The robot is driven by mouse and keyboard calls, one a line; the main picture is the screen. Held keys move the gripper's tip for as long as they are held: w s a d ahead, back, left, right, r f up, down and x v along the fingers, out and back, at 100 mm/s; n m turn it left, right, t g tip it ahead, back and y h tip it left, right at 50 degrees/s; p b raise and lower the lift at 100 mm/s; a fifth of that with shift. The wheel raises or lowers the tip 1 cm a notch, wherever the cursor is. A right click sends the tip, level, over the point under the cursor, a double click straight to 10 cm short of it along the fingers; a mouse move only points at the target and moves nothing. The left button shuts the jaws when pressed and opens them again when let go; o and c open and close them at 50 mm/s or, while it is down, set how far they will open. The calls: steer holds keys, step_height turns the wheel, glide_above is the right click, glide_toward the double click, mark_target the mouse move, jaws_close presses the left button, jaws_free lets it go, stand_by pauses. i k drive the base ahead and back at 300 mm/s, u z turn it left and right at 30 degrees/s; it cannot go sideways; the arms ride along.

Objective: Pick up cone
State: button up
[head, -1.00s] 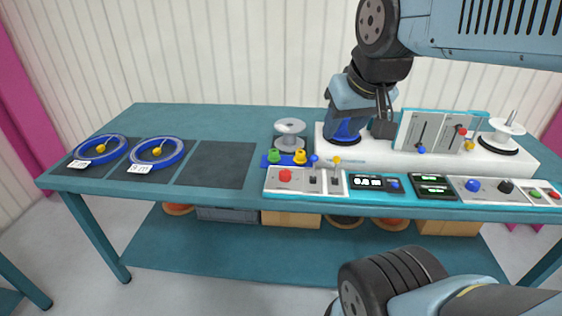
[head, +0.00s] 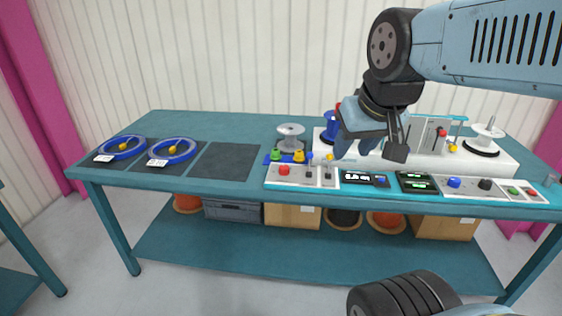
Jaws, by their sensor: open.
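A blue, cone-like upright piece (head: 331,126) stands at the left end of the white machine base, partly hidden behind my gripper. A green knob-like piece (head: 275,154) and a yellow one (head: 299,156) sit on a small blue holder at the table's front, left of my gripper; I cannot tell which of these is the cone. My gripper (head: 369,149) is open, pointing down in front of the white base and above the control panels. No object shows between its fingers.
A grey spool (head: 290,137) stands behind the blue holder. Control panels (head: 301,175) with knobs line the front edge. Two blue cable rings (head: 173,151) lie on dark mats at left; a third mat (head: 227,161) is bare. A white reel (head: 485,138) stands at right.

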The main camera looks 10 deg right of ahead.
mark_target(299, 158)
steer(key=z, duration=0.2)
steer(key=i, duration=0.85)
steer(key=u, duration=0.1)
